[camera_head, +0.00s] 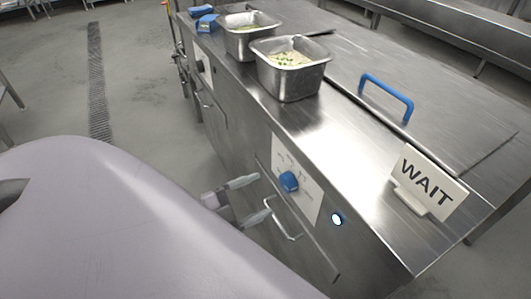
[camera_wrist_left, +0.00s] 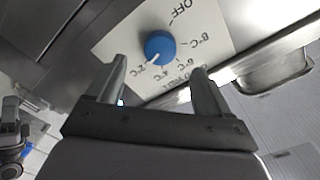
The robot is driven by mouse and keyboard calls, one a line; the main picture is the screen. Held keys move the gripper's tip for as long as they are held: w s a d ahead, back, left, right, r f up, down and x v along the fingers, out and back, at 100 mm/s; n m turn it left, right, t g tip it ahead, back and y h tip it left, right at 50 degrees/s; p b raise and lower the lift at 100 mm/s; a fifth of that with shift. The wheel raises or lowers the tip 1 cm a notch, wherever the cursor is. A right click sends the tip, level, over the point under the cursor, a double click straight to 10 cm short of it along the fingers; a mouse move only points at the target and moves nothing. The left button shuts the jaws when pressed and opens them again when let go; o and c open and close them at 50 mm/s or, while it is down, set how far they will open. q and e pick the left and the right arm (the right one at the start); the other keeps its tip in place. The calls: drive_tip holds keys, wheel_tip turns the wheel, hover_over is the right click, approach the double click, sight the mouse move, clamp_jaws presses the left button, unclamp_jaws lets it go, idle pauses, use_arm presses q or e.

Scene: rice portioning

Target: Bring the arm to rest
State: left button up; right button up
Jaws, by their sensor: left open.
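My left gripper (camera_head: 250,199) is open and empty in the head view, in front of the steel counter's side panel. In the left wrist view its two fingers (camera_wrist_left: 158,85) stand apart, with the blue knob (camera_wrist_left: 160,47) seen beyond and between them. The knob (camera_head: 289,181) sits on a white dial plate (camera_head: 305,192) on the counter front. I cannot tell whether a fingertip touches the panel. The large pale lilac shape at the lower left of the head view is part of my own body. My right gripper is not in view.
The steel counter (camera_head: 345,135) carries two steel pans (camera_head: 290,82) (camera_head: 240,45) with food, a blue-handled lid (camera_head: 440,100) and a WAIT sign (camera_head: 428,182). A drawer handle (camera_head: 283,219) and a lit button (camera_head: 336,219) are near the gripper. Open floor (camera_head: 140,80) lies left.

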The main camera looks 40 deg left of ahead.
use_arm(q)
drive_tip(key=shift+s+a, duration=0.1)
drive_tip(key=shift+s, duration=0.15)
idle(0.4)
drive_tip(key=s+d+f+n+g+y+p, duration=0.3)
drive_tip(key=d+n+p, duration=0.5)
drive_tip(key=n, duration=0.3)
drive_tip(key=s+g+y+p, duration=0.1)
drive_tip(key=s+g, duration=0.1)
drive_tip(key=g, duration=0.1)
drive_tip(key=shift+s+f+y, duration=0.25)
drive_tip(key=shift+s+y, duration=0.15)
